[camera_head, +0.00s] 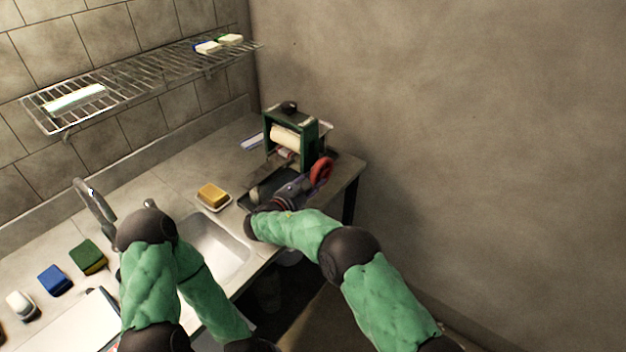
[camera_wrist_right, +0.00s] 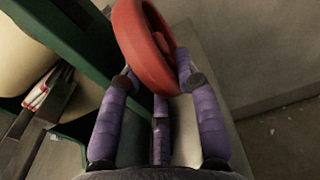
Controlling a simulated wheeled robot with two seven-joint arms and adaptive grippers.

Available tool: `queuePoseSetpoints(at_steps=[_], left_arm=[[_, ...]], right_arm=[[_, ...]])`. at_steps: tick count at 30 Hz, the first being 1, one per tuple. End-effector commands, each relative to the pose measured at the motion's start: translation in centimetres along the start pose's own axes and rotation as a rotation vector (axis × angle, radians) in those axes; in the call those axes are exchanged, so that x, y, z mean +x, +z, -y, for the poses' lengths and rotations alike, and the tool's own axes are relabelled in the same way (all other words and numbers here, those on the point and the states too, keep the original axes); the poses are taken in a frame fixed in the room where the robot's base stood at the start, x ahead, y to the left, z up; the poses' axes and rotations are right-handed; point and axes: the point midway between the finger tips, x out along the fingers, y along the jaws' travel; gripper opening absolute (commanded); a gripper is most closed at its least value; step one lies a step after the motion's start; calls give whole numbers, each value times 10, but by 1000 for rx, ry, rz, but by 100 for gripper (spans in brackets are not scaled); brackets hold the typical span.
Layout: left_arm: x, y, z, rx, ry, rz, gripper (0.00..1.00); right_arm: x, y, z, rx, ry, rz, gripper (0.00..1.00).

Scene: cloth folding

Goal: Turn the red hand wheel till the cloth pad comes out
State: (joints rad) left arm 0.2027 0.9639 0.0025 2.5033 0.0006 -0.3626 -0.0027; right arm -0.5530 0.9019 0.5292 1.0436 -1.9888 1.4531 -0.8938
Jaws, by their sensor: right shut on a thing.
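The red hand wheel (camera_head: 321,170) is on the right side of a green-framed roller press (camera_head: 269,137) at the far right end of the counter. My right gripper (camera_head: 310,182) is shut on the wheel's rim; in the right wrist view the purple fingers (camera_wrist_right: 155,85) touch the red wheel (camera_wrist_right: 143,45) on both sides. A cream roller (camera_head: 290,138) shows inside the frame. Below it is a small red-and-white piece (camera_wrist_right: 48,95), perhaps the cloth pad; I cannot tell how far it is through. My left gripper is out of sight.
A dark tray (camera_head: 284,178) lies before the press. A yellow sponge on a dish (camera_head: 213,196) stands beside the sink (camera_head: 222,244). Green (camera_head: 89,257) and blue (camera_head: 54,280) sponges lie left. A wire shelf (camera_head: 130,80) hangs above. A bare wall stands right.

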Motion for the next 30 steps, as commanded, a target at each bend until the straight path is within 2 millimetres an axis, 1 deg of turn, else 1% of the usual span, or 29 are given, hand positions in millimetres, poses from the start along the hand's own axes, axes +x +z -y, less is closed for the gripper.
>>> queuePoseSetpoints(at_steps=[1,7,18,24,30], left_arm=[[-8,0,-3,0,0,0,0],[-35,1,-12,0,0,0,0],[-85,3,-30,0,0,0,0],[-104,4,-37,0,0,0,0],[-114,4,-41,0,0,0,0]], right_arm=[[-1,5,0,0,1,-21,0],[-2,13,0,0,1,-142,0],[-2,20,0,0,-1,-393,0],[-2,23,0,1,-1,-491,0],[-2,22,0,1,0,-549,0]])
